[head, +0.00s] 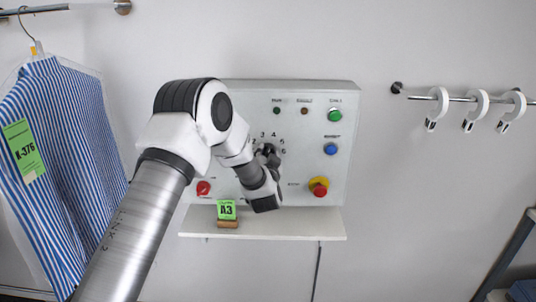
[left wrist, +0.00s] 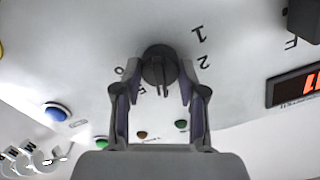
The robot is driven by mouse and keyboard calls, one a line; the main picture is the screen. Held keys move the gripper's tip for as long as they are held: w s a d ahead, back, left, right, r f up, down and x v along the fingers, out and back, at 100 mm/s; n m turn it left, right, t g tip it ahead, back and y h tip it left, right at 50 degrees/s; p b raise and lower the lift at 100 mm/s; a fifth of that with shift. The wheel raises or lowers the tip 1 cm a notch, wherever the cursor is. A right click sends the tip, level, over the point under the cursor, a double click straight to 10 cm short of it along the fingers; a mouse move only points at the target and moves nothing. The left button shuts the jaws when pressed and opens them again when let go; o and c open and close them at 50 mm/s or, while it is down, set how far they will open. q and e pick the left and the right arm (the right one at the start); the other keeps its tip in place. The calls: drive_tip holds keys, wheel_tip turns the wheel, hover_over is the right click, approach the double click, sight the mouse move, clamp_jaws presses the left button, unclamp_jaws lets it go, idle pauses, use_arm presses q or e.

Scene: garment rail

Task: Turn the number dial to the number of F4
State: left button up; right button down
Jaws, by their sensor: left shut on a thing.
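The number dial (left wrist: 157,62) is a dark round knob with a raised ridge on the pale control panel (head: 235,100). Printed numbers ring it; 1 and 2 read clearly in the left wrist view, and 3 and 4 show above it in the head view. My left gripper (left wrist: 158,78) is shut on the dial, one finger on each side. No F4 label is legible; a lone F shows in the left wrist view. My right gripper is not in view.
The panel also has a green button (head: 335,115), blue button (head: 330,149), red emergency knob (head: 319,188) and red switch (head: 203,188). A green A3 card (head: 226,209) stands on the shelf (head: 290,225). A striped shirt (head: 75,130) hangs left; a rail (head: 455,99) is right.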

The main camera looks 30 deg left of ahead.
use_arm(q)
drive_tip(key=shift+s+f, duration=0.1)
drive_tip(key=shift+f, duration=0.25)
drive_tip(key=o, duration=1.2)
drive_tip(key=shift+c, duration=0.2)
drive_tip(key=shift+r, duration=0.1)
drive_tip(key=v, duration=1.1)
drive_tip(key=shift+s+d, duration=0.25)
drive_tip(key=shift+s, duration=0.05)
